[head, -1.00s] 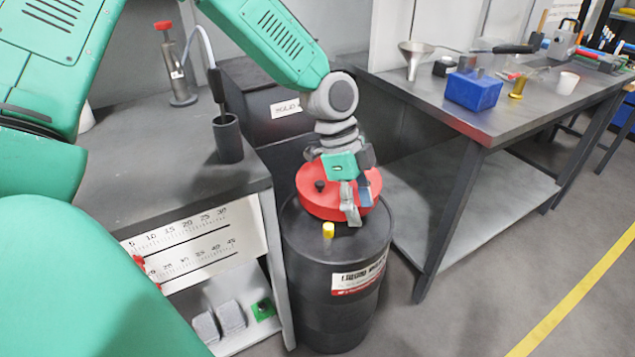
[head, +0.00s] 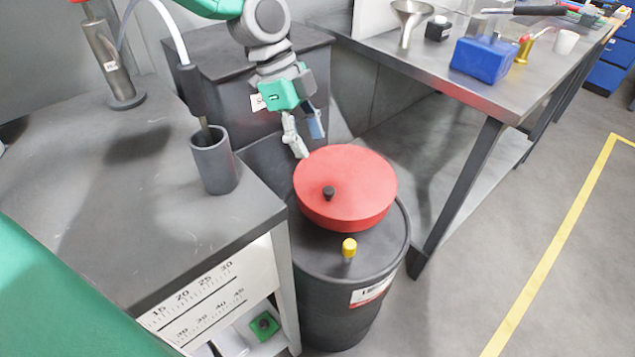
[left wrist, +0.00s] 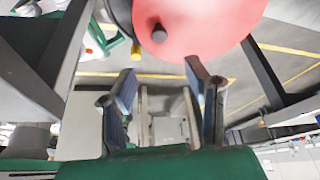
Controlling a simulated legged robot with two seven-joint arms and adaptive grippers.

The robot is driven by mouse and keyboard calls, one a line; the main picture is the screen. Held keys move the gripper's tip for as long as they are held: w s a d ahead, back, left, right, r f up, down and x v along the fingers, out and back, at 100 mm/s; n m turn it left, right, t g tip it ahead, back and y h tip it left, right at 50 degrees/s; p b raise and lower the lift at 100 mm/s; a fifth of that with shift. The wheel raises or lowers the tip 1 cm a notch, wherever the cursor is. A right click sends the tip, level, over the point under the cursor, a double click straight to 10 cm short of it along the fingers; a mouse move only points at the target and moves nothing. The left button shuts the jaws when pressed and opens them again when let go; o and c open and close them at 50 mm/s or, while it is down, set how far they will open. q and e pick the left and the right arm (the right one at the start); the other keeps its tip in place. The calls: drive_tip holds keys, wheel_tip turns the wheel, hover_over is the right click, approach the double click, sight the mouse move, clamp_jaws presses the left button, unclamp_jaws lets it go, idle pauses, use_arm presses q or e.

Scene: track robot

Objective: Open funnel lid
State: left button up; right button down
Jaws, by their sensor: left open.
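The red funnel lid (head: 350,185) is a round red cover on top of the dark drum (head: 345,290). It lies flat and looks closed, with a small black knob (head: 328,192) on its near left part. My left gripper (head: 305,148) is open and empty, just behind and above the lid's far left edge, fingers pointing down. I cannot tell whether a finger touches the rim. In the left wrist view the lid (left wrist: 200,22) and its knob (left wrist: 159,34) show at the top, beyond the open fingers (left wrist: 165,90). My right gripper is not in view.
A yellow-capped fitting (head: 349,250) stands on the drum's near top. A grey workbench (head: 120,230) with a dark cup (head: 214,162) is at the left. A metal table (head: 440,70) with a blue box (head: 483,60) and a metal funnel (head: 409,20) is at the right. The floor at the right is clear.

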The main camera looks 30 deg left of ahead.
use_arm(q)
drive_tip(key=b, duration=0.2)
hover_over(327, 188)
drive_tip(key=f, duration=0.5)
drive_tip(key=shift+s+a+f, duration=0.1)
drive_tip(key=shift+s+a, duration=0.05)
drive_tip(key=shift+a, duration=0.05)
drive_tip(key=f, duration=0.3)
drive_tip(key=a+f+b, duration=0.1)
drive_tip(key=f, duration=0.2)
drive_tip(key=shift+d+f, duration=0.1)
drive_tip(key=shift+f, duration=0.1)
drive_tip(key=d, duration=0.2)
drive_tip(key=shift+d, duration=0.5)
drive_tip(key=shift+a, duration=0.4)
drive_tip(key=c, duration=0.9)
drive_tip(key=shift+a+f, duration=0.15)
drive_tip(key=shift+a, duration=0.4)
clamp_jaws()
drive_tip(key=shift+d, duration=0.1)
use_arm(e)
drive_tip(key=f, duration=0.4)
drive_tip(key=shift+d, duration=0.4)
